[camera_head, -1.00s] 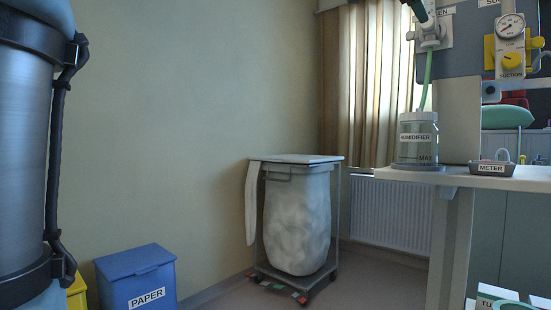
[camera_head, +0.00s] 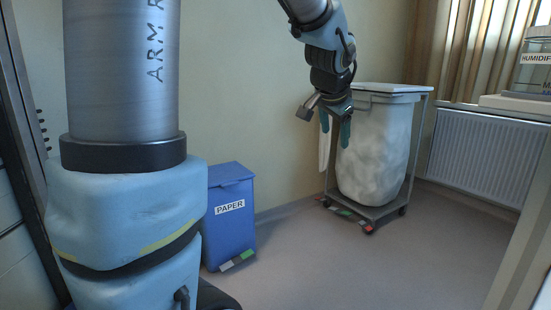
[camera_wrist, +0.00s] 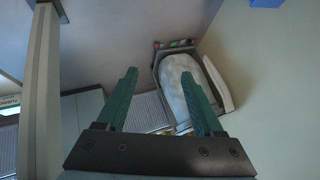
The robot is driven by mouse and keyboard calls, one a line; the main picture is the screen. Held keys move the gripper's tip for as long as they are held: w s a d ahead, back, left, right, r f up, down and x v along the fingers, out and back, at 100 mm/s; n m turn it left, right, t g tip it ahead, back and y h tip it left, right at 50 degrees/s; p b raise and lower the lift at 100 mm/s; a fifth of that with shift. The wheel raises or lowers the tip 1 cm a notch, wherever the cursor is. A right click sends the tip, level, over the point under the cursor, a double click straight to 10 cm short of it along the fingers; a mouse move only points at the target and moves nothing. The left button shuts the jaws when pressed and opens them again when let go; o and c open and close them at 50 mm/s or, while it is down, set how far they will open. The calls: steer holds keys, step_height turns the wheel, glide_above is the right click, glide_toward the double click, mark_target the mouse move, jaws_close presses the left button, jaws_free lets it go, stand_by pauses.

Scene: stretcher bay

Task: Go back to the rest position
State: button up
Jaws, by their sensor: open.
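My gripper (camera_head: 337,122) hangs from my arm in the upper middle of the head view, pointing down, in front of the white linen bag. In the wrist view its two green fingers (camera_wrist: 163,100) are spread apart with nothing between them. The gripper is open and empty. It appears apart from the bag, though the exact distance is hard to judge.
A white laundry bag (camera_head: 375,150) hangs in a wheeled frame by the wall. A blue paper bin (camera_head: 231,225) stands left of it. A radiator (camera_head: 485,155) and a humidifier jar (camera_head: 536,72) are at right. The floor (camera_head: 330,270) between is clear.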

steer(key=s+a+f+n+g+y, duration=0.1)
steer(key=s+a+f+n+g, duration=0.2)
steer(key=s+a+f+n, duration=0.5)
steer(key=s+a+f+n+g+y, duration=0.25)
steer(key=s+a+f, duration=0.45)
steer(key=a+f, duration=0.5)
step_height(320, 180, up, 19)
steer(key=a+p, duration=0.1)
steer(key=p, duration=1.7)
steer(key=shift+w+r+h, duration=0.15)
steer(key=shift+w+h, duration=0.2)
steer(key=shift+h, duration=0.1)
